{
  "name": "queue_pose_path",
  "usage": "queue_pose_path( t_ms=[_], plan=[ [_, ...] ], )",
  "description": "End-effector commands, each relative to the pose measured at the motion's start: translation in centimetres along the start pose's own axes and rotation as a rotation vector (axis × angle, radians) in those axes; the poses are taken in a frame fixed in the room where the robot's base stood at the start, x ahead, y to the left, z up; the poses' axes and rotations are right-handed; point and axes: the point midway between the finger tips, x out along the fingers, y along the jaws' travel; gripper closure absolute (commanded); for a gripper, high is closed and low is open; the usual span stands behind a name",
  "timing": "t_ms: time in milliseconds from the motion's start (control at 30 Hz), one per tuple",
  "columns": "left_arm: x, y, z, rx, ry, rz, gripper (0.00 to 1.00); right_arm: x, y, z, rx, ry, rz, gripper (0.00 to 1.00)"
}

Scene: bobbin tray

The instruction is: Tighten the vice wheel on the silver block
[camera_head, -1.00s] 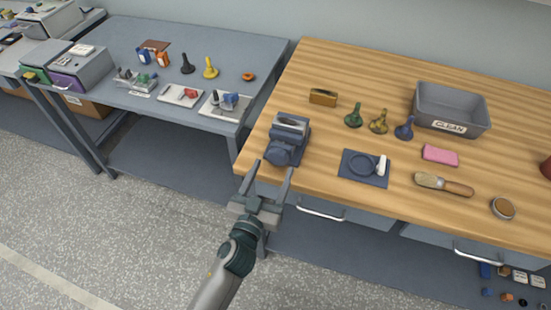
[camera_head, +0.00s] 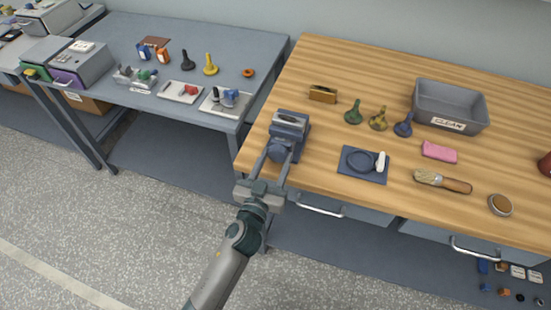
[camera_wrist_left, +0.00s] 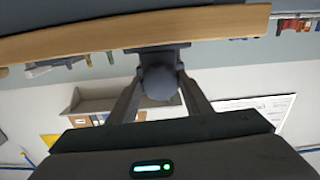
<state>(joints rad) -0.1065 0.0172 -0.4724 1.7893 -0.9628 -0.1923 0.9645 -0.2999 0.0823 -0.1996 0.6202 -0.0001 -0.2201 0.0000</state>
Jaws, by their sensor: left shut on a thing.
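The blue-grey vice (camera_head: 294,128) stands at the left front corner of the wooden bench, with the silver block (camera_head: 290,119) in its top between the jaws. Its round wheel (camera_head: 279,151) faces the front edge. My left gripper (camera_head: 275,158) reaches up from the floor side and is shut on the wheel, one finger on each side. In the left wrist view the wheel (camera_wrist_left: 160,83) sits between the two fingertips, below the bench edge in the picture. My right gripper is not in view.
The wooden bench (camera_head: 330,60) also holds a brass-coloured block (camera_head: 323,94), several dark pawn-shaped pieces, a blue mat (camera_head: 350,172), a grey CLEAN bin (camera_head: 418,100), a pink sponge (camera_head: 439,152) and a brush (camera_head: 443,182). A grey table (camera_head: 230,50) stands to the left.

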Motion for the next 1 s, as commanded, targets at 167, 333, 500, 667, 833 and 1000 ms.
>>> queue_pose_path(
  t_ms=[167,333,500,667,833,1000],
  plan=[
    [-0.02,0.0,0.01,0.016,0.0,0.0,0.78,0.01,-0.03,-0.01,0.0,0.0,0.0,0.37],
    [-0.01,-0.01,0.0,0.07,0.0,0.0,0.78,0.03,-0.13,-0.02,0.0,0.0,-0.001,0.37],
    [0.0,-0.02,-0.02,0.166,0.001,0.0,0.78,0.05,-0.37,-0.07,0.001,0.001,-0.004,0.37],
    [0.0,-0.03,-0.05,0.282,0.001,0.001,0.78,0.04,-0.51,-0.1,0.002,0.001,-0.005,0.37],
    [0.01,-0.06,-0.08,0.413,0.002,0.001,0.78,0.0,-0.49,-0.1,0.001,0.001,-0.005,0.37],
    [0.01,-0.09,-0.1,0.521,0.002,0.001,0.78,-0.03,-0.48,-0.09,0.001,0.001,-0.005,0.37]
  ],
)
